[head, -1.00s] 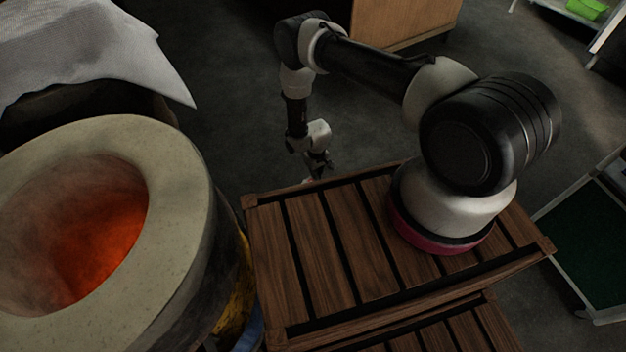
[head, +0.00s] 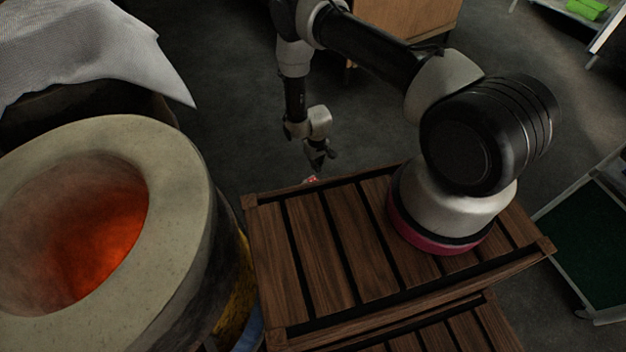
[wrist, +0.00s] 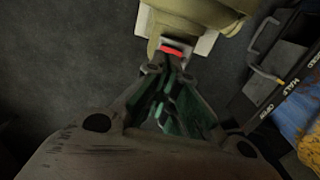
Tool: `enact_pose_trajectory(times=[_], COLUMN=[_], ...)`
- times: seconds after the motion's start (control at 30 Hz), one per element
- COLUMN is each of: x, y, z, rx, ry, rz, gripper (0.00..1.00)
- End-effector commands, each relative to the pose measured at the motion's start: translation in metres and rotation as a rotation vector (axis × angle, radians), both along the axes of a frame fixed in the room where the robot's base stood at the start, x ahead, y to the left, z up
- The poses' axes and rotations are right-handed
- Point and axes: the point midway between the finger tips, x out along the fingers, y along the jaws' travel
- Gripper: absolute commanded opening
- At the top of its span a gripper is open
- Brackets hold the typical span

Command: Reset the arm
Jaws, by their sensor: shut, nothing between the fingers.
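My arm (head: 365,45) stands on the slatted wooden crate and bends down beyond its far edge. My gripper (head: 319,162) points downward there, above or just past the crate's far edge. In the wrist view my gripper (wrist: 168,68) is shut, with nothing seen held in it. A small red thing (head: 311,179) lies by the crate's edge near the fingertips; in the wrist view a red strip (wrist: 172,51) shows just beyond them. I cannot tell whether they touch it.
A barrel oven (head: 185,190) glows orange inside at the left. A grey cloth (head: 90,50) lies behind it. The wooden crate (head: 320,240) is bare around my base. A green-topped table (head: 595,240) is at the right. Dark floor (head: 230,90) is open behind the crate.

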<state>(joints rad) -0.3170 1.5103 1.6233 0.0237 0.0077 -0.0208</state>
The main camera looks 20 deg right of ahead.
Motion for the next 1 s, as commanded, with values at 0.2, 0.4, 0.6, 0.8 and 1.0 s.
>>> enact_pose_trajectory(times=[0.2,0.4,0.6,0.8,1.0], x=[0.000,0.000,0.000,-0.030,-0.098], y=[0.000,0.000,0.000,-0.009,-0.031], z=[0.006,0.005,0.005,0.006,0.036], rx=[0.000,0.000,0.000,-0.033,-0.100], ry=[0.000,0.000,0.001,0.107,0.321], rz=[0.000,0.000,0.000,-0.003,-0.004], gripper=[0.00,0.00,0.00,0.00,0.00])
